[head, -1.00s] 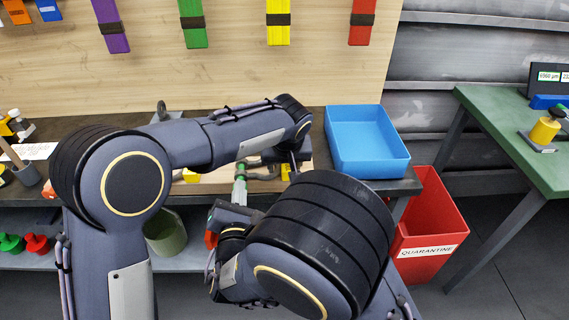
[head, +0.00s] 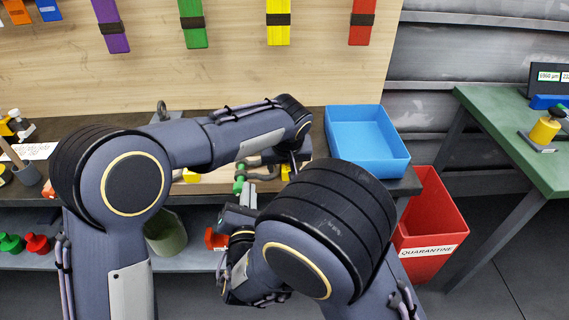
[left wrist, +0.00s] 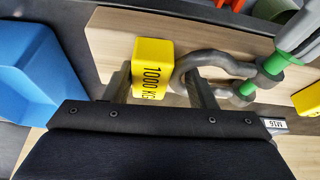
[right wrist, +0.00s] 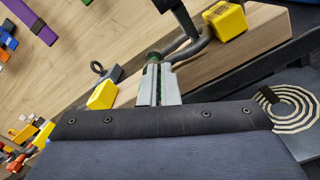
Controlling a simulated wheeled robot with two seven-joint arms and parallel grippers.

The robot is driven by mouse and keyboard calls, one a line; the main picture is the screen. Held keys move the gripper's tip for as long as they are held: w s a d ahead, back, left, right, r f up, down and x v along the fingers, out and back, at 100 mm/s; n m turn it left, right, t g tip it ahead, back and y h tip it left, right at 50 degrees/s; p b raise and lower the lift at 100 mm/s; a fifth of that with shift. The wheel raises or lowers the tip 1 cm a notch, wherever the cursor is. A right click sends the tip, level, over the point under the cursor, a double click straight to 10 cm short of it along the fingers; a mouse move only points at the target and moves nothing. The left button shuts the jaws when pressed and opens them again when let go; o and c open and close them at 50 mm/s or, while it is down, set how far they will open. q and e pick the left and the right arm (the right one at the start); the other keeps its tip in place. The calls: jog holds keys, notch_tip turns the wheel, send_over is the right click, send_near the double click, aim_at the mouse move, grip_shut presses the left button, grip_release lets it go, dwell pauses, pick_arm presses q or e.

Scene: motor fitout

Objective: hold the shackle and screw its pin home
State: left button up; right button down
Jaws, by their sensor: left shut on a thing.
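The grey shackle (left wrist: 228,62) shows in the left wrist view above a light wooden board. Green parts of its pin (left wrist: 272,63) show at the two bow ends. My left gripper (left wrist: 160,82) is shut at the bow's crown, one finger inside the bow. A yellow block marked 1000 KG (left wrist: 150,62) shows between its fingers. My right gripper (right wrist: 158,84) has its fingers close together at the pin's outer end; the bow (right wrist: 190,46) is just beyond them. Whether the fingers touch the pin is unclear. In the head view, my arms partly hide the shackle (head: 262,168).
A blue tray (head: 365,145) stands right of the shackle on the dark bench. A red quarantine bin (head: 425,225) stands below it at the bench's end. Another yellow block (right wrist: 102,95) and an upright ring (right wrist: 97,67) stand near the board. A green table (head: 530,140) is at far right.

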jog(key=shift+d+f, duration=0.15)
jog(key=s, duration=0.6)
jog(key=shift+d+r, duration=0.2)
jog(key=shift+r, duration=0.1)
dwell(0.4)
jog(key=shift+w+a+r, duration=0.2)
jog(key=shift+w+a, duration=0.25)
jog(key=shift+w, duration=0.55)
jog(key=shift+w+a+r, duration=0.15)
jog(key=shift+w+a, duration=0.25)
jog(key=shift+w, duration=0.6)
jog(key=shift+w+a+r, duration=0.2)
jog(key=shift+w+a, duration=0.25)
jog(key=shift+w, duration=0.55)
jog(key=shift+f, duration=0.25)
jog(key=shift+d+f, duration=0.15)
jog(key=shift+d, duration=0.15)
